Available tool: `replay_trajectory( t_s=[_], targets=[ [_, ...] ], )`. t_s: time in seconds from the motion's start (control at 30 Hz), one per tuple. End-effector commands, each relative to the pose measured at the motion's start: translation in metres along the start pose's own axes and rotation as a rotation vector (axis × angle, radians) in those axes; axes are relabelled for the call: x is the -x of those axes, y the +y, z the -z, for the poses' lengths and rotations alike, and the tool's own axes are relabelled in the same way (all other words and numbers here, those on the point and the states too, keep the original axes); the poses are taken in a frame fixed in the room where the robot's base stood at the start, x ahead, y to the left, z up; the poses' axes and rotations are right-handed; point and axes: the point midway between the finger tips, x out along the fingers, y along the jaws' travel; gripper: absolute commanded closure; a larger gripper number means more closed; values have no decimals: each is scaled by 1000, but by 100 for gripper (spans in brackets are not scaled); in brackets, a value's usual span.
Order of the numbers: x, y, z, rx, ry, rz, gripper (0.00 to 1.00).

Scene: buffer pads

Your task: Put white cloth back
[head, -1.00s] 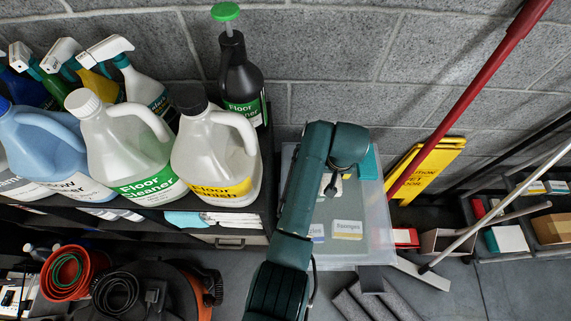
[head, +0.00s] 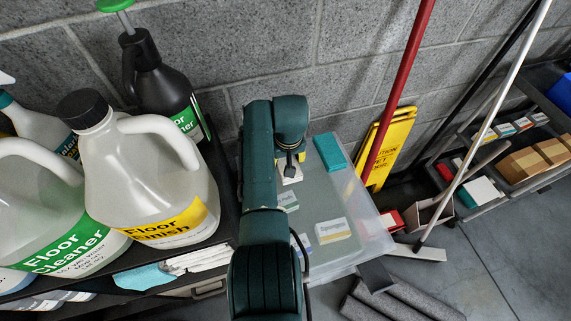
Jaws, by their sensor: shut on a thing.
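My gripper (head: 290,166) is over the clear plastic bin, at the end of my dark green arm. It is shut on a small white thing (head: 290,176), which looks like the white cloth, though my wrist hides much of it. I cannot tell whether the white thing touches the bin's contents. Folded white cloths (head: 200,259) lie on the shelf under the jugs, beside a light blue cloth (head: 143,277).
The clear bin (head: 355,255) holds a teal block (head: 329,151) and a labelled sponge pack (head: 332,231). Large jugs (head: 150,175) and a black pump bottle (head: 160,85) stand left. A red pole (head: 402,85), yellow sign (head: 391,145) and white-handled broom (head: 482,135) stand right.

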Motion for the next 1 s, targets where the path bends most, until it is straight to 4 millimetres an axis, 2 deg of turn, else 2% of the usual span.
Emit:
replay_trajectory(
  t_s=[0.03, 0.07, 0.4, 0.43, 0.53, 0.57, 0.87, 1.0],
  targets=[
    [-11, 0, -1, 0, 1, 0, 66],
    [-12, 0, -1, 0, 2, -1, 66],
    [-16, 0, -2, 0, 2, 0, 66],
    [-14, 0, -2, 0, 2, 0, 27],
    [-14, 0, -2, 0, 2, 0, 7],
    [-14, 0, -2, 0, 2, 0, 5],
    [-11, 0, -1, 0, 2, -1, 5],
    [9, 0, 0, 0, 4, -1, 5]
  ],
)
